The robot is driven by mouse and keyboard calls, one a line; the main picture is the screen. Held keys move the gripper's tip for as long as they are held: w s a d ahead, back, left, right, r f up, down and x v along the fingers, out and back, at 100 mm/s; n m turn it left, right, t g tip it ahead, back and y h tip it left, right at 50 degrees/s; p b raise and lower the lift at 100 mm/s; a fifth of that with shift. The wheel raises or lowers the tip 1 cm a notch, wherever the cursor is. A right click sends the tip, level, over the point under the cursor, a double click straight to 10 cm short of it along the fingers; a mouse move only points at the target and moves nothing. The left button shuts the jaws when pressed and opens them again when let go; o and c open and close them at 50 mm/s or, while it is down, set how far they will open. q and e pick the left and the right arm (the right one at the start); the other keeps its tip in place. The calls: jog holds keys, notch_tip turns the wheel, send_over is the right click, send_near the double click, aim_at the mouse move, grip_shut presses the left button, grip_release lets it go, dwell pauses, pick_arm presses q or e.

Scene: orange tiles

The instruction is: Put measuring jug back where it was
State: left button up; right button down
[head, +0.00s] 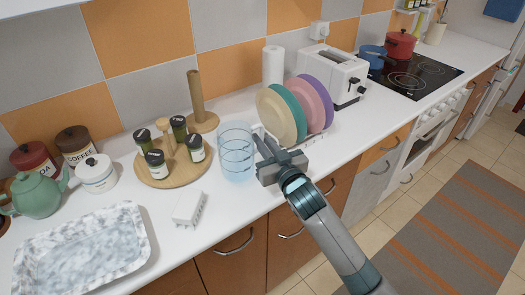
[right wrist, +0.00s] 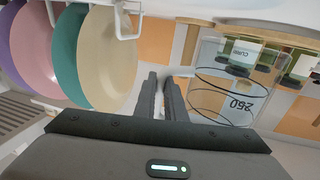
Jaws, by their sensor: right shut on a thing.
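The measuring jug (head: 236,152) is a clear, bluish cylinder with ring marks. It is upright at the counter's front middle, between the spice stand and the plates; I cannot tell whether its base touches the counter. My right gripper (head: 268,150) is at its right side, with fingers pointing toward it. In the right wrist view the fingers (right wrist: 162,95) are close together beside the jug (right wrist: 225,95), whose "250" mark appears upside down. The right gripper is shut on the jug at its near side, though the exact grip point is hard to see. My left gripper is not in view.
A plate rack with several coloured plates (head: 276,113) stands just right of the jug. A round wooden spice stand (head: 180,178) is left. A white block-like item (head: 188,208) and marbled tray (head: 85,250) lie front left. A wooden paper-towel holder (head: 197,100) is behind.

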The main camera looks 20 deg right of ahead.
jog(key=shift+f, duration=0.55)
notch_tip(320, 180, down, 2)
jog(key=shift+p, duration=0.35)
jog(key=shift+f, duration=0.45)
jog(key=shift+f, duration=0.1)
jog(key=c, duration=1.8)
grip_release()
